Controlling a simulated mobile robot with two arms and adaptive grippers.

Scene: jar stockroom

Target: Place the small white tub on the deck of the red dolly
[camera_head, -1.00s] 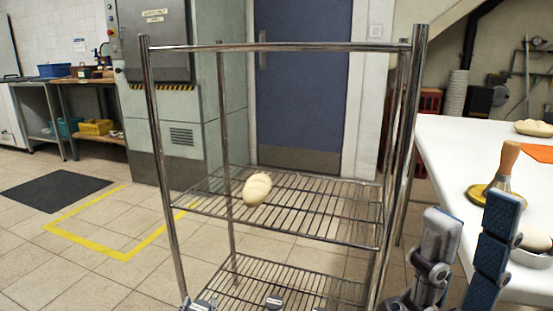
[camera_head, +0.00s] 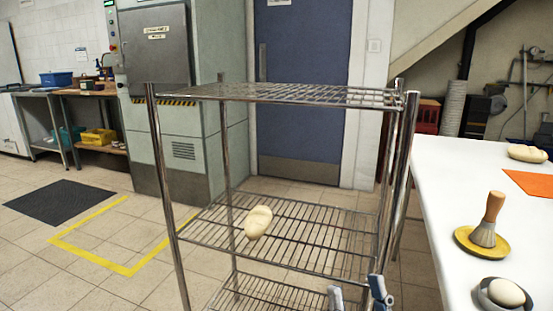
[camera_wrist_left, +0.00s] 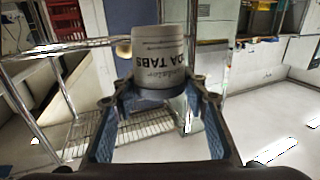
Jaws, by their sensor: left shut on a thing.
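The small white tub (camera_wrist_left: 158,55), with dark lettering ending in "DA TABS", shows in the left wrist view. My left gripper (camera_wrist_left: 160,100) is shut on it, with the tub at the fingertips. The left gripper is out of the head view. My right gripper (camera_head: 358,296) is at the bottom edge of the head view, in front of the wire rack. Its two blue-grey fingers stand apart with nothing seen between them. I cannot make out the red dolly in any view.
A wire rack (camera_head: 188,238) stands in front, with a pale loaf (camera_head: 258,222) on its middle shelf. At right, a white table (camera_head: 440,185) holds a brush (camera_head: 485,232) on a yellow dish and a bowl (camera_head: 490,297). Open tiled floor with a yellow outline (camera_head: 125,270) lies left.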

